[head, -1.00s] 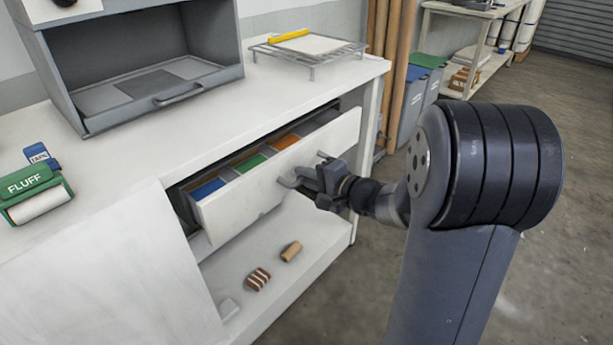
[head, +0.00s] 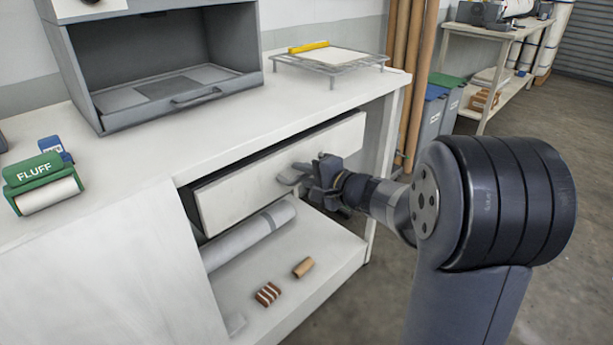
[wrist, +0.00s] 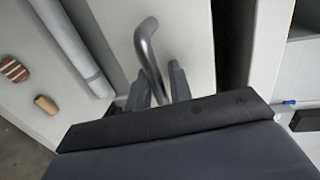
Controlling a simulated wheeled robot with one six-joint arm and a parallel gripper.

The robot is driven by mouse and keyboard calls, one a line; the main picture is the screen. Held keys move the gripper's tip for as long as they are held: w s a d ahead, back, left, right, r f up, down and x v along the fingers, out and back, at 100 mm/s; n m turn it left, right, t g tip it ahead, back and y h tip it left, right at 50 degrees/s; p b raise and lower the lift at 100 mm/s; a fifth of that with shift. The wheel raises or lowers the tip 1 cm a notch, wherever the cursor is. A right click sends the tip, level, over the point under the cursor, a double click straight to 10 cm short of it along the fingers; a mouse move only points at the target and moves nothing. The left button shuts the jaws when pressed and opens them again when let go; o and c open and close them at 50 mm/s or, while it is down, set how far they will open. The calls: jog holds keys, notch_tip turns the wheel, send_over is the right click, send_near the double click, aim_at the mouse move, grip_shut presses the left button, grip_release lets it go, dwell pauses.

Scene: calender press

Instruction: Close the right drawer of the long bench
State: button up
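The right drawer (head: 235,198) of the long bench (head: 120,160) is pushed nearly in. Its pale front stands a little proud, with a dark gap above it and at its left edge. Its contents are hidden. My gripper (head: 302,177) is at the drawer's grey handle. In the wrist view the curved metal handle (wrist: 145,45) runs between the fingers of my gripper (wrist: 158,85), which sit close on both sides of it and look shut on it. The drawer front (wrist: 190,35) lies just beyond the fingertips.
Below the drawer, the shelf holds a pale roll (head: 250,238), a striped bundle (head: 267,294) and a small tan roll (head: 303,267). A grey cabinet (head: 160,60), a wire rack (head: 330,65) and a green FLUFF roller (head: 40,180) stand on the bench top. Bins stand right of the bench.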

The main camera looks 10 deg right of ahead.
jog(key=shift+o, duration=0.8)
jog(key=shift+s+d, duration=0.1)
jog(key=p+v, duration=0.1)
jog(key=v, duration=0.9)
jog(key=shift+s+d, duration=0.15)
jog(key=shift+s, duration=0.15)
jog(key=b+x, duration=0.1)
jog(key=x, duration=0.9)
jog(key=shift+w+a+f, duration=0.1)
jog(key=shift+w+a, duration=0.1)
jog(key=shift+w, duration=0.05)
jog(key=shift+s+d+r+p, duration=0.15)
jog(key=shift+d+r+p, duration=0.1)
jog(key=shift+p, duration=0.25)
jog(key=shift+s+d+f+p, duration=0.2)
jog(key=shift+s+d+p, duration=0.45)
jog(key=shift+s, duration=0.3)
